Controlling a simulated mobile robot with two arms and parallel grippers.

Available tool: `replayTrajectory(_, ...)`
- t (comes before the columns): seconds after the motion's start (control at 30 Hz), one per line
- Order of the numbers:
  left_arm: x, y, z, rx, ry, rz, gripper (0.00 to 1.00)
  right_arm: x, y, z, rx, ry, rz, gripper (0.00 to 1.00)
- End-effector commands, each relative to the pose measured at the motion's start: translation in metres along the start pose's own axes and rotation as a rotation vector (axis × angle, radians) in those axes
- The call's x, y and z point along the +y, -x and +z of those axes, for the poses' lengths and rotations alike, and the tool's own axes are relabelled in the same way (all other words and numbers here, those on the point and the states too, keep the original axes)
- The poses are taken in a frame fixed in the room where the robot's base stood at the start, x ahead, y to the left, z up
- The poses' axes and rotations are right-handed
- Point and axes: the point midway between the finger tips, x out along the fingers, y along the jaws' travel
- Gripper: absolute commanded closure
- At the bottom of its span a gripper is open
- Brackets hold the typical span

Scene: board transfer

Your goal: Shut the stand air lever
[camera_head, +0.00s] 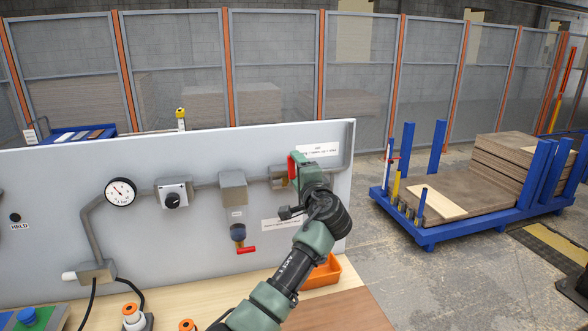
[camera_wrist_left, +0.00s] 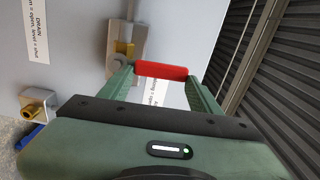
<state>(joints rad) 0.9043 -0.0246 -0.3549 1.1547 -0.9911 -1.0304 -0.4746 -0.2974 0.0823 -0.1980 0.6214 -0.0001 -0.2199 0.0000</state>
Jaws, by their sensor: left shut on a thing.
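The stand air lever (camera_head: 292,168) is a red handle on the valve at the right end of the grey panel's pipe, beside a white label (camera_head: 318,150). It appears roughly upright in the head view, across the pipe run. In the left wrist view, the red lever (camera_wrist_left: 160,70) lies between my fingertips, with a brass valve body (camera_wrist_left: 125,45) behind it. My left gripper (camera_head: 300,172) is shut on the lever and hides part of the valve. My right gripper is in neither view.
The grey panel (camera_head: 60,175) carries a gauge (camera_head: 121,192), a knob box (camera_head: 173,194) and a filter unit (camera_head: 233,190) with a lower red lever (camera_head: 246,250). An orange bin (camera_head: 325,272) sits on the bench below my arm. A blue cart (camera_head: 470,220) stands right.

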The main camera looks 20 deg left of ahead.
Motion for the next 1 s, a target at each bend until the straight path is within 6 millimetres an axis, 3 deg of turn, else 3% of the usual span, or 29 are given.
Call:
replayTrajectory(0.67,0.0002,-0.0007,-0.0025,-0.003,-0.07,-0.001,1.0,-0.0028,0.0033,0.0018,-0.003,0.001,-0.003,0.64)
replayTrajectory(0.7,0.0002,-0.0007,-0.0025,-0.003,-0.07,-0.001,0.34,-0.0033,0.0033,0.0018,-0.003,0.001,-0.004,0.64)
replayTrajectory(0.77,0.0001,-0.0007,-0.0026,-0.003,-0.07,-0.001,0.17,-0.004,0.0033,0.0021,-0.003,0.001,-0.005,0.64)
replayTrajectory(0.8,0.0002,-0.0006,-0.0027,-0.003,-0.069,-0.001,0.15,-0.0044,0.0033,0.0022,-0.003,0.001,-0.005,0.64)
replayTrajectory(1.0,0.0004,-0.0003,-0.0032,-0.002,-0.067,-0.001,0.15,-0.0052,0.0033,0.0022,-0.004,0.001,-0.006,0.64)
